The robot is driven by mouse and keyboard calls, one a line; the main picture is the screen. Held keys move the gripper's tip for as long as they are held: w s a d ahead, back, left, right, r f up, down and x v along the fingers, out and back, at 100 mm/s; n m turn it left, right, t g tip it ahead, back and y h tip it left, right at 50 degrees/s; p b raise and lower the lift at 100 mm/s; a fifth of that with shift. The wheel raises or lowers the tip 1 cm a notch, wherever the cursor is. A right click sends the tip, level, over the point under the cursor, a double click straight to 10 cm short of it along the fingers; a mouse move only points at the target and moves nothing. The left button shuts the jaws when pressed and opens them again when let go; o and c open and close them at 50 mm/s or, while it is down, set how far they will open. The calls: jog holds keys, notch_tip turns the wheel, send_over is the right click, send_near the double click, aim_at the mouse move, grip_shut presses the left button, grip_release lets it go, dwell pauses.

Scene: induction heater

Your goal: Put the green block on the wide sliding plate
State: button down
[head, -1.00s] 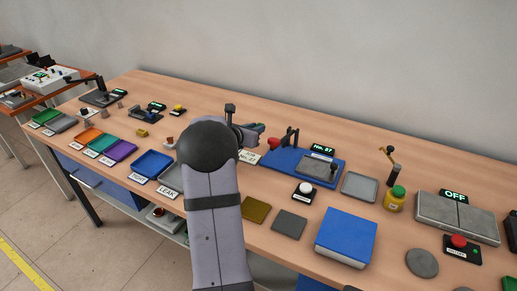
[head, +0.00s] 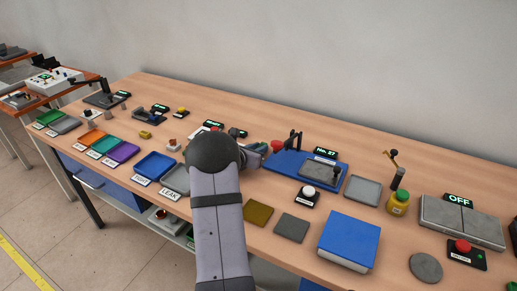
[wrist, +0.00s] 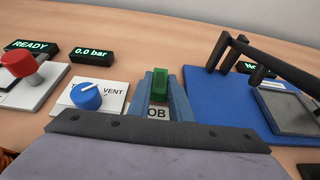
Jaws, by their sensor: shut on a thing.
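The green block (wrist: 160,82) stands between the two blue-grey fingers of my gripper (wrist: 163,90) in the wrist view, and the gripper is shut on it. Below the block, between the fingers, part of a white card reading "OB" shows. In the head view my gripper (head: 256,153) is low over the table, left of the blue base (head: 280,165), with the block hidden. A wide grey two-part plate (head: 445,222) lies at the right by an "OFF" display; I cannot tell whether it is the sliding plate.
The blue base carries a black clamp (head: 295,140) and a grey plate (head: 320,170). A blue knob (wrist: 86,95) and red knob (wrist: 18,63) stand left of my gripper. A grey tray (head: 363,190), yellow jar (head: 398,203) and blue box (head: 348,240) lie to the right.

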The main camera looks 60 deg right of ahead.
jog(key=shift+f, duration=0.15)
jog(key=c, duration=1.6)
grip_release()
jog(key=shift+r, duration=0.2)
jog(key=shift+o, duration=0.4)
jog(key=b+v, duration=0.1)
jog(key=v, duration=1.1)
